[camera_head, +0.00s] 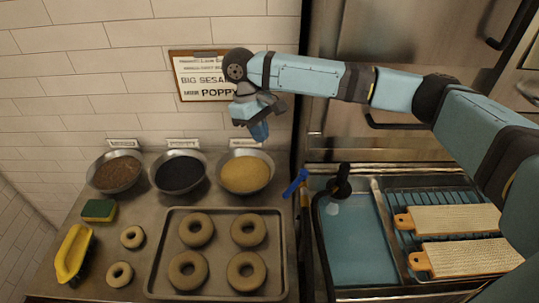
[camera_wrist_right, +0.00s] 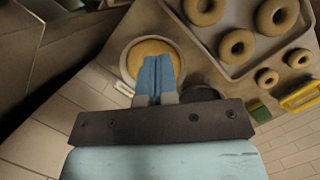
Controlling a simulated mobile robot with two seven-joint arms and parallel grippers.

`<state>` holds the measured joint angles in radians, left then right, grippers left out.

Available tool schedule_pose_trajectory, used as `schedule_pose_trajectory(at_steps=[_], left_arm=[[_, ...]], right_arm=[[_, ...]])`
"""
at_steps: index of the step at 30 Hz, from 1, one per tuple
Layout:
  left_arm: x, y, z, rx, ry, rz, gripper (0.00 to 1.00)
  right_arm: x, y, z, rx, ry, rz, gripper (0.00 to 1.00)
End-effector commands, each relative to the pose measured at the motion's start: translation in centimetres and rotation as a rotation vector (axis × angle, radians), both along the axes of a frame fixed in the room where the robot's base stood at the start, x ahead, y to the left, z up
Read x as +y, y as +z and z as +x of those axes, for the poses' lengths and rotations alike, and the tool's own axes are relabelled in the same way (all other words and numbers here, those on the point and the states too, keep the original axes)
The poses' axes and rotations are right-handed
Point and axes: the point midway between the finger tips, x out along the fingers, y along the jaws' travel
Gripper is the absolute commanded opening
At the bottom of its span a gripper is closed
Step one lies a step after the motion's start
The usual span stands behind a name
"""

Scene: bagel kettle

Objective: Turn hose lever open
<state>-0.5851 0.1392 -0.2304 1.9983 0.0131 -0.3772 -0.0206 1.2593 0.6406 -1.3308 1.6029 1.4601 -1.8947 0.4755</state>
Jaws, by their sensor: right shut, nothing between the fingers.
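A blue lever (camera_head: 295,183) shows in the head view at the counter's right edge, beside the water basin. It is tilted, with its upper end to the right. I take it for the hose lever, but the hose itself is hard to make out. My right gripper (camera_head: 259,131) is shut and empty, pointing down above the bowl of yellowish seeds (camera_head: 246,174), up and left of the lever and apart from it. In the right wrist view the closed blue fingers (camera_wrist_right: 158,70) overlap that bowl, and the lever cannot be made out. My left gripper is not in view.
Raw bagels lie on a tray (camera_head: 153,262) and beside it. Two more seed bowls, a sponge (camera_head: 99,210) and a yellow object (camera_head: 73,254) are at left. A basin of water (camera_head: 355,245) holds a black-handled tool (camera_head: 341,181). Two boards (camera_head: 455,219) lie at right.

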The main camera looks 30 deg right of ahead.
Motion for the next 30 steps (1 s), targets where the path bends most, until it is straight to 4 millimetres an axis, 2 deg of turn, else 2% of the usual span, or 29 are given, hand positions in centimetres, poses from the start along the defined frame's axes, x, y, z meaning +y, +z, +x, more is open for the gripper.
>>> schedule_pose_trajectory(at_steps=[4, 8, 18, 24, 30], left_arm=[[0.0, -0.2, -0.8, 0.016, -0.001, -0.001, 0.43], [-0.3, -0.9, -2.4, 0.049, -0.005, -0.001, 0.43], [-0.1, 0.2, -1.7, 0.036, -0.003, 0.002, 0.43], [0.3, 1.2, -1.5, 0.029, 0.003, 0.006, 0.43], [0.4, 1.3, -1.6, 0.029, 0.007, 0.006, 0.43]], right_arm=[[-0.3, -0.8, -0.2, 0.002, -0.003, -0.002, 0.00], [-0.6, -2.8, -0.9, 0.003, -0.003, -0.004, 0.00], [-1.5, -9.6, -2.8, 0.003, -0.001, -0.002, 0.00], [-2.8, -9.7, -5.4, 0.000, -0.001, -0.002, 0.00], [-3.2, -10.1, -6.2, -0.001, -0.001, -0.001, 0.00]])
